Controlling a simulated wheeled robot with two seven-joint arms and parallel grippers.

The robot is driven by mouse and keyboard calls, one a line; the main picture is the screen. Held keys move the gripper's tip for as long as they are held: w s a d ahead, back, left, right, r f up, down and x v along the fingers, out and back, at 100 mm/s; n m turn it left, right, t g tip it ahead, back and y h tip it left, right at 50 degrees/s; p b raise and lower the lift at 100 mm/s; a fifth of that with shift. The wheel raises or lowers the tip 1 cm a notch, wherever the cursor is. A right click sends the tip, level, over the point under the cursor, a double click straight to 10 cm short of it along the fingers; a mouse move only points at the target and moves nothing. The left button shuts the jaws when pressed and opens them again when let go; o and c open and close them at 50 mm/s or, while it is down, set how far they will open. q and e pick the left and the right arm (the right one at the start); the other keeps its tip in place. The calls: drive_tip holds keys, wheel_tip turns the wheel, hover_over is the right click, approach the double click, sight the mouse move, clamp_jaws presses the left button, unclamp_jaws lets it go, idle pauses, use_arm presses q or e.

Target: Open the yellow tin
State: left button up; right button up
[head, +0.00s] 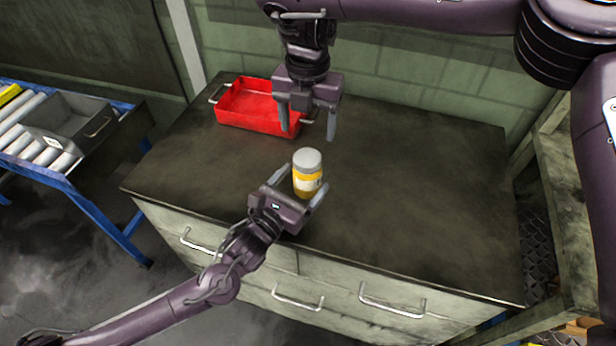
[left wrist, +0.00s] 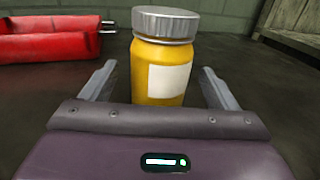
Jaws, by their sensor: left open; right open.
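The yellow tin (head: 306,183) stands upright on the dark cabinet top, with its grey lid (head: 307,160) on and a pale label on its side. My left gripper (head: 299,187) is low at the tin, open, with one finger on each side of it. The left wrist view shows the tin (left wrist: 165,75) between the two fingers (left wrist: 160,85), with a gap on both sides; its ribbed metal lid (left wrist: 166,22) is above the finger level. My right gripper (head: 308,134) is open and empty, pointing down above and behind the tin, with its fingers apart from the lid.
A red tray (head: 248,120) with metal handles sits at the back left of the cabinet top (head: 420,190). The top is clear right of the tin. A grey bin (head: 75,125) rests on a roller conveyor (head: 28,145) at the left. A green wall stands behind.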

use_arm(q)
drive_tip(key=shift+x, duration=1.1)
